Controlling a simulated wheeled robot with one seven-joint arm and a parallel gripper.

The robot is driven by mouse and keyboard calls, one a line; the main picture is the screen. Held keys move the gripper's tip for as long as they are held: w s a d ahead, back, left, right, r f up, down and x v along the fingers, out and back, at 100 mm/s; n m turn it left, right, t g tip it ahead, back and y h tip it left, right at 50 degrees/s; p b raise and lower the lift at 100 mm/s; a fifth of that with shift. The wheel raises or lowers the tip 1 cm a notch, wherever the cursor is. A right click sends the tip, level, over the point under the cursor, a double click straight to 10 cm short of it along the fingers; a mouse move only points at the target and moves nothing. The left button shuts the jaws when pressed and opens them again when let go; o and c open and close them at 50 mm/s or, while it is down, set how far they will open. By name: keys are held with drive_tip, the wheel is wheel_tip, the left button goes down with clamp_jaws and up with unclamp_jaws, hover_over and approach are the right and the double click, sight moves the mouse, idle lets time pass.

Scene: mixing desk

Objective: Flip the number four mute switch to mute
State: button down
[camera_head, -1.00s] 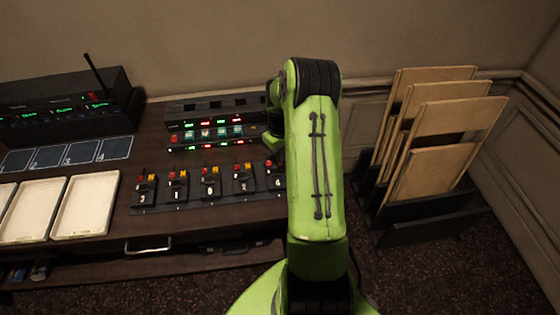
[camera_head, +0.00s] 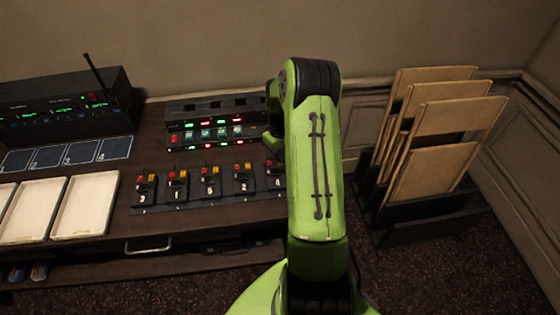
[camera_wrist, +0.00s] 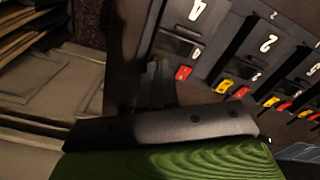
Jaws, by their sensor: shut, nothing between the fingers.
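The same module (camera_head: 277,182) is the rightmost of the desk row in the head view, partly behind my arm. The switch position is not clear. In the head view my arm hides the fingers.
The number two module (camera_wrist: 268,44) stands beside number four. More switch modules (camera_head: 178,186) continue leftward. A lit console (camera_head: 212,135) stands behind them. White trays (camera_head: 86,205) and a radio unit (camera_head: 65,105) are at left. A rack of wooden boards (camera_head: 440,135) stands right.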

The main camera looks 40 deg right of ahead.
drive_tip(key=shift+f+b, duration=0.7)
drive_tip(key=shift+f, duration=0.25)
drive_tip(key=shift+r, duration=0.1)
drive_tip(key=shift+r+p, duration=2.4)
drive_tip(key=shift+r, duration=1.05)
